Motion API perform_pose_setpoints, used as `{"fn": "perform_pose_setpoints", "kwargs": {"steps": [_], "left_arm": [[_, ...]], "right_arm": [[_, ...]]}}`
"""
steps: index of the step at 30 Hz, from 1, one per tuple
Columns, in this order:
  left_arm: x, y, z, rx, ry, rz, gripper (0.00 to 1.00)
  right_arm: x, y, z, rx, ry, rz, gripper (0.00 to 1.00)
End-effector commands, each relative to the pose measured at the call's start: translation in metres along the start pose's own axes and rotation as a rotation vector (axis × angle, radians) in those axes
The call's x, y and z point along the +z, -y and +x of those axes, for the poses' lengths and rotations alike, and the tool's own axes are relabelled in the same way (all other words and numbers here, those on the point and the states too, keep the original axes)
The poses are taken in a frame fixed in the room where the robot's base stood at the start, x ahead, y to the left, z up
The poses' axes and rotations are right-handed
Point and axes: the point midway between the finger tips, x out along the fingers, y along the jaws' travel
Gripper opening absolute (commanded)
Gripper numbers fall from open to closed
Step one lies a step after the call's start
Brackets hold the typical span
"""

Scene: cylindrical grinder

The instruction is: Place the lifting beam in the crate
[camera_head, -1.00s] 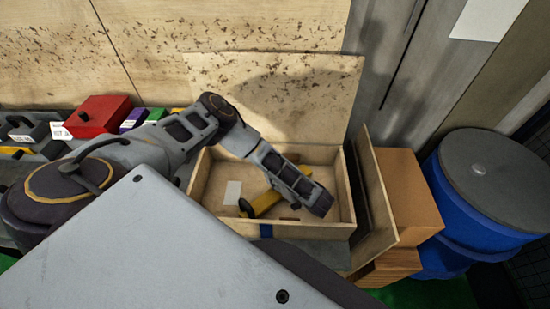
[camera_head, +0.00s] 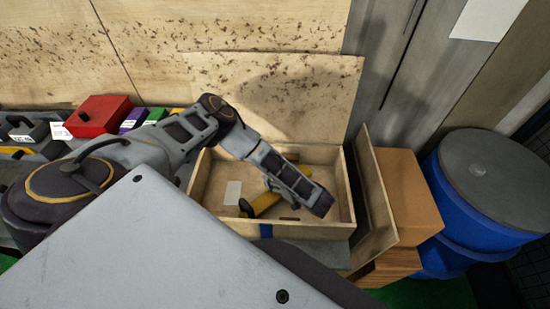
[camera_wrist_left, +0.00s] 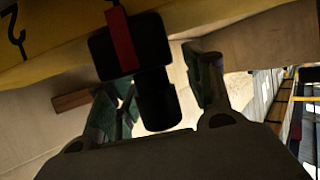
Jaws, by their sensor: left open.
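The yellow lifting beam (camera_head: 266,203) with dark end parts lies inside the open wooden crate (camera_head: 310,230). In the left wrist view the yellow beam (camera_wrist_left: 60,35) crosses the top, with a black fitting (camera_wrist_left: 118,48) and a red band on it. My left gripper (camera_wrist_left: 160,78) is open, its two fingers on either side of a black part below that fitting. I cannot tell whether they touch it. In the head view my left arm reaches over the crate and hides part of the beam and the fingers. My right gripper is out of view.
A hinged wooden lid stands up behind the crate (camera_head: 290,95), and a board stands at its right. Cardboard-coloured boxes (camera_head: 408,195) and a blue drum (camera_head: 490,190) are further right. A red box (camera_head: 98,115) and several small cases stand at the left.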

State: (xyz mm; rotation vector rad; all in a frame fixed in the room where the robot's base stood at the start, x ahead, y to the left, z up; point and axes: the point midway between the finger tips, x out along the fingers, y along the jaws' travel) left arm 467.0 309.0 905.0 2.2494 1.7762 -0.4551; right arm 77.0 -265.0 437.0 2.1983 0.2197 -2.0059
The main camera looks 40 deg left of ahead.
Motion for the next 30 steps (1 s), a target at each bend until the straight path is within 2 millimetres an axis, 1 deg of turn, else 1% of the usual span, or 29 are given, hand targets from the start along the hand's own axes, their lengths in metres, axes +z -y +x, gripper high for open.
{"fn": "perform_pose_setpoints", "kwargs": {"steps": [5,11,30], "left_arm": [[0.0,-0.001,-0.003,0.002,0.001,0.001,0.52],[0.0,-0.001,-0.014,0.003,0.002,0.0,0.52],[0.0,-0.001,-0.065,0.003,0.001,0.0,0.52]], "right_arm": [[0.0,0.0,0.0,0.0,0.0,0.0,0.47],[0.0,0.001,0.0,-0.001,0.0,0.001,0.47],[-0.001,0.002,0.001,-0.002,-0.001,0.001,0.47]]}}
